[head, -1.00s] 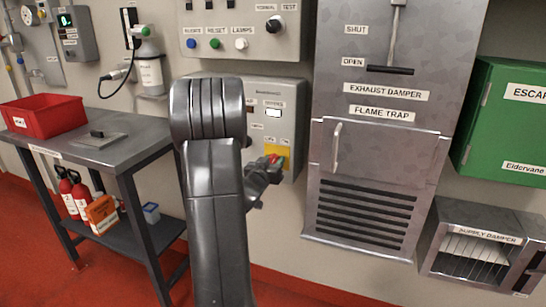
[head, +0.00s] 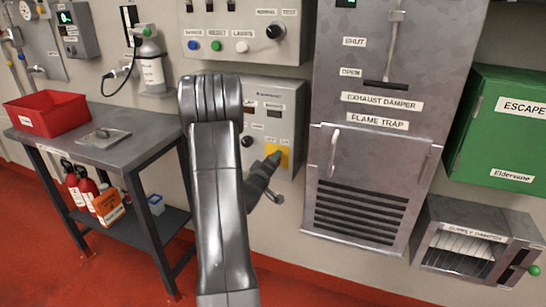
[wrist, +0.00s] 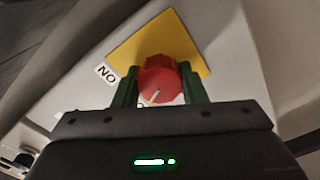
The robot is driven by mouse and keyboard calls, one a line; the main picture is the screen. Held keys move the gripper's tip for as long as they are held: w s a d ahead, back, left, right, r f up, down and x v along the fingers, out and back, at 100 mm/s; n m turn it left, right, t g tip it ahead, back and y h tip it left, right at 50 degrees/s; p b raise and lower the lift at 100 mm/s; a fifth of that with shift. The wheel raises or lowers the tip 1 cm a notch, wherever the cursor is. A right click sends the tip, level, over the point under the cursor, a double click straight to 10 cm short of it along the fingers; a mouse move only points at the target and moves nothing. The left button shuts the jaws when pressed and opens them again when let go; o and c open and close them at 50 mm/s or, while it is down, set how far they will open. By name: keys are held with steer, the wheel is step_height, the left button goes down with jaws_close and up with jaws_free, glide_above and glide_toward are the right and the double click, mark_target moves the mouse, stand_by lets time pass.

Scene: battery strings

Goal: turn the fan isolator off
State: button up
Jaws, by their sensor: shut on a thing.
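The fan isolator is a round red knob (wrist: 157,76) on a yellow plate (wrist: 190,40), seen close up in the wrist view. My gripper (wrist: 160,88) has its two green fingers on either side of the knob, shut on it. A white pointer line on the knob points down and slightly left in that view. An upside-down ON label (wrist: 106,74) lies left of the knob; another label below is mostly hidden. In the head view my gripper (head: 272,160) is at the yellow plate (head: 284,152) on the grey control box, and covers the knob.
The exhaust damper cabinet (head: 375,150) stands close to the right of the control box (head: 290,100). An upper panel (head: 245,20) with buttons is above. A steel table (head: 150,150) with a red bin (head: 45,113) is at left.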

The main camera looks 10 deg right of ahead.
steer(key=shift+n+p, duration=0.8)
steer(key=shift+n, duration=1)
steer(key=shift+f, duration=0.1)
steer(key=o, duration=1)
steer(key=shift+s+a, duration=0.1)
steer(key=shift+a, duration=0.05)
steer(key=v, duration=1.3)
steer(key=shift+s+a+b, duration=0.15)
steer(key=shift+s+b, duration=0.1)
steer(key=shift+b, duration=0.05)
steer(key=shift+w, duration=0.15)
